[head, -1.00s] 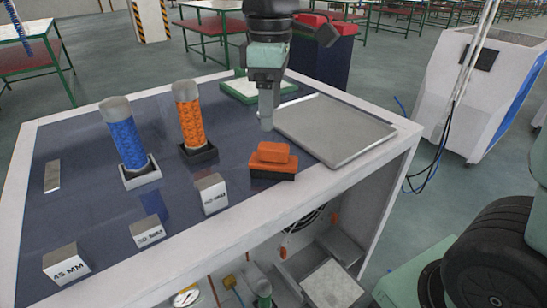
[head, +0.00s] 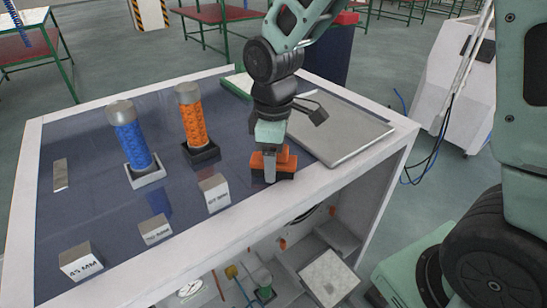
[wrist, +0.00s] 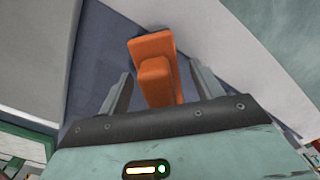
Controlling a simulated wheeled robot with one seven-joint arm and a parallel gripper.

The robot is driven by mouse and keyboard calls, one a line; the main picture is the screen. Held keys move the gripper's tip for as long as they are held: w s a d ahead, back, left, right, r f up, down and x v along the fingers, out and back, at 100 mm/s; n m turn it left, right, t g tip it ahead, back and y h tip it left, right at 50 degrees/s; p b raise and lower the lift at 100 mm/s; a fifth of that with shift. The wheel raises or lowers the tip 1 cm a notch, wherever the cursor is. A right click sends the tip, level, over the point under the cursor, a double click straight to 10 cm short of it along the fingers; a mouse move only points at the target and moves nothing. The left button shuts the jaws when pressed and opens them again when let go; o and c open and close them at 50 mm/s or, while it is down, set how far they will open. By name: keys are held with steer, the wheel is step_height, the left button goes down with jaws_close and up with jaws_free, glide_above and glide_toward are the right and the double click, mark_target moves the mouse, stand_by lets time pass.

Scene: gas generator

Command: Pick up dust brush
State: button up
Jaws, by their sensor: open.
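The dust brush (head: 288,165), an orange block with a raised orange grip and a dark underside, lies near the front right edge of the workbench. My gripper (head: 271,176) is low over it, pointing down, and partly hides it in the head view. In the wrist view the brush (wrist: 151,46) shows between and beyond the two fingers of my open gripper (wrist: 160,70). The raised grip lies between the fingers, with a gap on each side. I cannot tell the exact finger height.
A grey metal tray (head: 345,135) lies right behind the brush. Blue (head: 131,143) and orange (head: 194,120) cylinders stand in holders to the left. Labelled metal blocks (head: 214,191) line the bench front. The bench's white rim (head: 200,245) is close to the brush.

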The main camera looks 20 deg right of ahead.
steer(key=shift+c, duration=0.3)
steer(key=c, duration=1.1)
step_height(320, 180, up, 10)
steer(key=shift+b, duration=1.15)
steer(key=shift+o, duration=0.9)
